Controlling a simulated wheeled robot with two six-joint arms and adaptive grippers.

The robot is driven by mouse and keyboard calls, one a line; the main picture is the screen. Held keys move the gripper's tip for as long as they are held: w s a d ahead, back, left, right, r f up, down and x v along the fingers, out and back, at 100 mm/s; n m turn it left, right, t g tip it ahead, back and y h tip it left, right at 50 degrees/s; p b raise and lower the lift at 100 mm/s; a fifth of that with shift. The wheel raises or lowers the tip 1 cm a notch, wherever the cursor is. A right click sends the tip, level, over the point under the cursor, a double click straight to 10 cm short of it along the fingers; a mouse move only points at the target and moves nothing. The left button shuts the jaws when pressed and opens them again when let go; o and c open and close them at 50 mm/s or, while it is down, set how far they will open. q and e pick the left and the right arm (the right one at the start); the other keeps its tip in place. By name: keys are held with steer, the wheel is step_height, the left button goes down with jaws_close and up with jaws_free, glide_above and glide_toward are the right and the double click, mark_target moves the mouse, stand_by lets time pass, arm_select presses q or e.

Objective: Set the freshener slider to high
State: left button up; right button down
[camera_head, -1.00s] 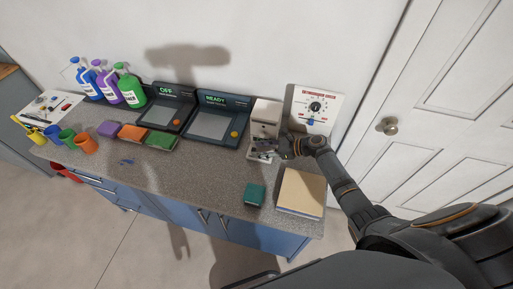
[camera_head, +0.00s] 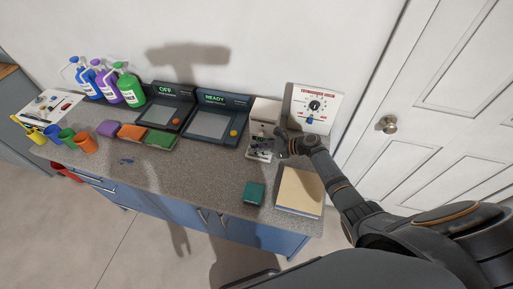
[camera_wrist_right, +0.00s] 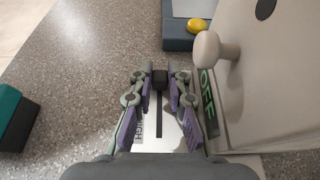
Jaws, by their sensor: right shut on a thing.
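The freshener is a beige box (camera_head: 265,114) with a light slider plate (camera_head: 258,149) at its foot, near the right end of the counter. In the right wrist view its body (camera_wrist_right: 268,75) and round knob (camera_wrist_right: 212,49) are at right. The dark slider (camera_wrist_right: 160,77) stands at the far end of a black slot (camera_wrist_right: 159,122). An upside-down HIGH label (camera_wrist_right: 138,125) is beside the slot's nearer part. A green-lettered OFF strip (camera_wrist_right: 207,96) is on the body side. My right gripper (camera_wrist_right: 160,82) is shut on the slider; in the head view (camera_head: 279,137) it is at the plate. My left gripper is not seen.
A dial panel (camera_head: 314,106) leans on the wall behind. A teal block (camera_head: 254,193) and a tan-topped box (camera_head: 300,191) lie in front. A console marked READY (camera_head: 213,122) stands just left. Counter space left of the teal block is mostly clear.

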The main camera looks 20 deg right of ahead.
mark_target(271, 155)
steer(key=s+d, duration=0.1)
steer(key=s+d+p, duration=0.1)
steer(key=d, duration=0.1)
steer(key=s+d, duration=0.1)
steer(key=shift+d, duration=0.35)
steer(key=shift+a, duration=0.1)
steer(key=c, duration=1.3)
jaws_free()
steer(key=shift+s+d, duration=0.1)
steer(key=shift+d, duration=0.1)
steer(key=v, duration=1.2)
